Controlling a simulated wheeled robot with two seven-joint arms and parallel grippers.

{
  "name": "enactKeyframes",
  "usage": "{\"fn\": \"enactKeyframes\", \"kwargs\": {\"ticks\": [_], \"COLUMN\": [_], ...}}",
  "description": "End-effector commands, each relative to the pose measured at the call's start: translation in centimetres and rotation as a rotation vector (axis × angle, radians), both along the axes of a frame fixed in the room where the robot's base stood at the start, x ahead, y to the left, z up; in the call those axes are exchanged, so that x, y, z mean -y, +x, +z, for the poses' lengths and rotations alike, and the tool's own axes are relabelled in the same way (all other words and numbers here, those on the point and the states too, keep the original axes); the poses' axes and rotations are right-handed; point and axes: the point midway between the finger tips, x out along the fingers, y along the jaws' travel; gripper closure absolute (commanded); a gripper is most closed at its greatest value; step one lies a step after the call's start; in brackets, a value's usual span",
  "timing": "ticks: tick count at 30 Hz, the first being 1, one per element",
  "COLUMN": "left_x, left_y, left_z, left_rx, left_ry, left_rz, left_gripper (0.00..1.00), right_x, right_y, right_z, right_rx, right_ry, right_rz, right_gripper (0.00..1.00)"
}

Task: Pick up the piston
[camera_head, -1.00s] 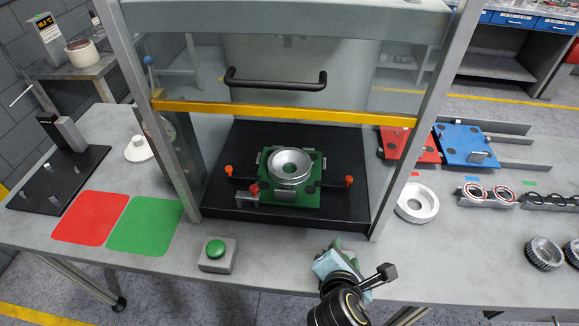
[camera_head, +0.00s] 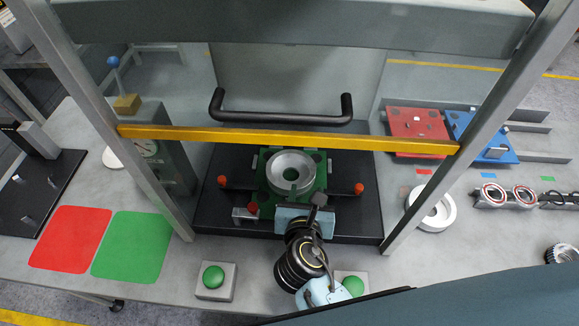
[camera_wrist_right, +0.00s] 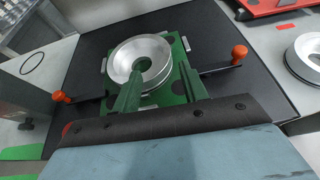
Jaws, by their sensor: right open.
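A silver round metal part with a central hole, which I take to be the piston (camera_head: 291,171), sits on a green pallet (camera_head: 266,203) inside the press frame. It also shows in the right wrist view (camera_wrist_right: 141,51). My right gripper (camera_head: 295,194) is open at the near edge of this part. In the wrist view its two fingers (camera_wrist_right: 158,78) reach over the part's near side and the pallet; one overlaps the ring's opening. Whether they touch it I cannot tell. My left gripper is not in view.
A yellow bar (camera_head: 290,138) and a black handle (camera_head: 281,119) cross above the black base plate (camera_head: 345,225). Red-knobbed clamps (camera_head: 358,189) flank the pallet. A pale ring (camera_head: 431,209) lies to the right. A green button (camera_head: 213,278) stands in front.

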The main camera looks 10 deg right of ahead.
Motion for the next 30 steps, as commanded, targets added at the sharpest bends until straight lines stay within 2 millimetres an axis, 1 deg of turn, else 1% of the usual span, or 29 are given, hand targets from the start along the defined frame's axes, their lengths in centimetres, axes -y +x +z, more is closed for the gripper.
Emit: {"fn": "enactKeyframes", "kwargs": {"ticks": [1,3,6,10,15,17,22,30], "left_x": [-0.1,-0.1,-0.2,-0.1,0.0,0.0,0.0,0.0], "left_y": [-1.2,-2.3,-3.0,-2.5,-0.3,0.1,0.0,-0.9], "left_z": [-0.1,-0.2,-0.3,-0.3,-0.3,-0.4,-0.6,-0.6], "left_rx": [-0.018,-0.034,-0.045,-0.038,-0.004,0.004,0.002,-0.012], "left_ry": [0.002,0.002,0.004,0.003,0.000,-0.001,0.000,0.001], "left_rz": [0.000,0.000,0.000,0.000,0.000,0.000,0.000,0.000], "left_gripper": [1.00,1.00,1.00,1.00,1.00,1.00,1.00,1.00], "right_x": [0.3,0.7,1.1,1.4,2.3,2.8,3.4,3.5], "right_y": [1.0,2.1,3.3,4.0,5.3,6.1,7.9,8.2], "right_z": [-0.4,-0.9,-1.5,-1.8,-2.8,-3.3,-4.1,-4.3], "right_rx": [0.001,0.001,0.001,-0.001,-0.001,-0.001,0.001,0.000], "right_ry": [-0.002,0.000,-0.001,0.001,0.001,0.000,0.002,0.002], "right_rz": [-0.001,-0.001,-0.001,0.000,-0.003,-0.002,-0.001,-0.001], "right_gripper": [0.56,0.56,0.56,0.56,0.56,0.56,0.56,0.56]}}
